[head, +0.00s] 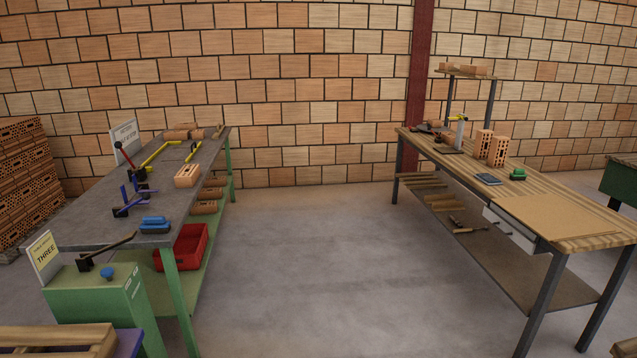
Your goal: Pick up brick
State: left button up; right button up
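A light orange brick (187,176) lies near the right edge of the left grey-topped workbench (95,208). Two perforated orange bricks, one at the front (498,151) and one just left of it (482,144), stand upright on the wooden right workbench (557,212). A tall stack of perforated bricks (27,185) stands at the far left by the wall. Neither of my grippers shows in the head view.
Tools and a blue block (155,225) lie on the left bench. A red crate (183,248) sits on its lower shelf. A green box (97,303) with a lever stands front left. The concrete floor (300,260) between the benches is clear.

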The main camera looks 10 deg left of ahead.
aim_at(188, 174)
jog(key=i+j+u, duration=0.2)
jog(key=i+u, duration=0.15)
jog(key=i, duration=0.65)
jog(key=i+l+u, duration=0.1)
jog(key=i+u, duration=0.25)
jog(key=i, duration=0.65)
